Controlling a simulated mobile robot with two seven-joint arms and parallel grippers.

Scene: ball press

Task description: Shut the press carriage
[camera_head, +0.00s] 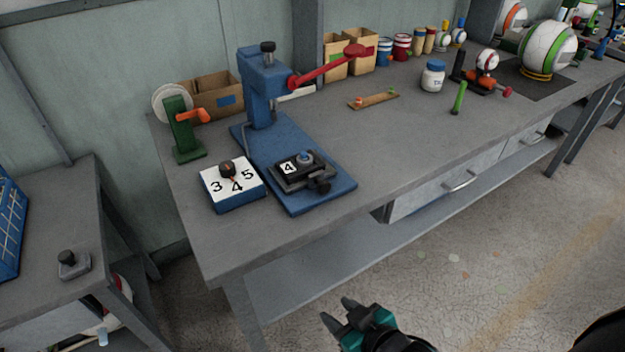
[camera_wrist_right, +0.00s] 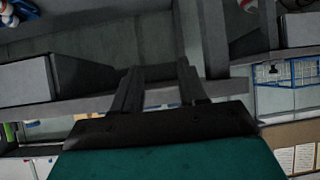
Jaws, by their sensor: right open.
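The blue press (camera_head: 265,88) stands on the grey workbench, with a red lever (camera_head: 325,66) reaching out to the right. Its blue base plate (camera_head: 325,196) extends toward the front edge. The black carriage (camera_head: 301,172), marked with a white "4" tile, sits near the front end of the plate, out from under the press head. My right gripper (camera_head: 337,310) is in front of the bench, low over the floor, apart from the press. It is open and empty; its fingers also show in the right wrist view (camera_wrist_right: 158,90). My left gripper is not in view.
A blue-sided block numbered 3, 4, 5 (camera_head: 231,185) stands left of the plate. A green dispenser (camera_head: 181,130) with an orange handle is behind it. A white jar (camera_head: 432,76) and a green stick (camera_head: 458,98) stand farther right. Bench right of the plate is clear.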

